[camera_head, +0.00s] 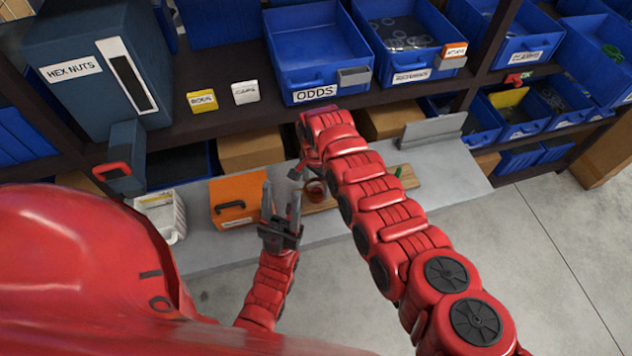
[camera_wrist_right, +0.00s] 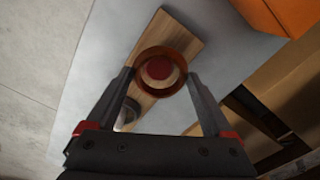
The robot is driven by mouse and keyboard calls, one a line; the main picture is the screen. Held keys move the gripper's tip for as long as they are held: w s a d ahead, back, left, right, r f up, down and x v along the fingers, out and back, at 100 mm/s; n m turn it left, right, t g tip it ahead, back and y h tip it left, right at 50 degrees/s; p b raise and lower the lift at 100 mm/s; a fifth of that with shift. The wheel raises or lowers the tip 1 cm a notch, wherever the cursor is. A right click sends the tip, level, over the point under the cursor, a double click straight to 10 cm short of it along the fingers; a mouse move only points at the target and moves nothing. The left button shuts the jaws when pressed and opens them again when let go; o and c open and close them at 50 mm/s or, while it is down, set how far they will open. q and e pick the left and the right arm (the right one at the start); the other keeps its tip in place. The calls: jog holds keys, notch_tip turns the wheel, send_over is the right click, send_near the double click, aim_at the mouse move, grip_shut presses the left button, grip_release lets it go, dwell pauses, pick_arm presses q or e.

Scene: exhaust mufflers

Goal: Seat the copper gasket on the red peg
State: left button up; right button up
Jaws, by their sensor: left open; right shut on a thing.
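The copper gasket (camera_wrist_right: 141,64) is a ring between the fingertips of my right gripper (camera_wrist_right: 159,76) in the right wrist view. It also shows in the head view (camera_head: 315,190), partly behind my right arm. A round red top, seemingly the red peg (camera_wrist_right: 158,68), shows through the ring's opening. I cannot tell whether the ring is around the peg or above it. The wooden board (camera_wrist_right: 178,35) lies beneath. My right gripper (camera_head: 304,176) is shut on the gasket in the head view. My left gripper (camera_head: 281,203) is open and empty, left of the gasket.
An orange case (camera_head: 238,192) and a white container (camera_head: 162,215) stand on the grey bench (camera_head: 345,225) at left. A green peg (camera_head: 398,171) stands on the board, right of my right arm. A grey metal bracket (camera_head: 432,130) and shelves of blue bins (camera_head: 318,45) lie behind.

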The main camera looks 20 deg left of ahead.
aim_at(316, 191)
jog(key=shift+f+b, duration=2.2)
jog(key=shift+f, duration=0.1)
jog(key=o, duration=1.1)
jog(key=shift+r, duration=0.1)
jog(key=shift+w+a+r, duration=0.1)
jog(key=shift+r, duration=0.45)
notch_tip(316, 191, up, 7)
jog(key=shift+b, duration=1.05)
notch_tip(316, 191, up, 9)
jog(key=shift+r+p, duration=0.1)
jog(key=shift+p, duration=0.25)
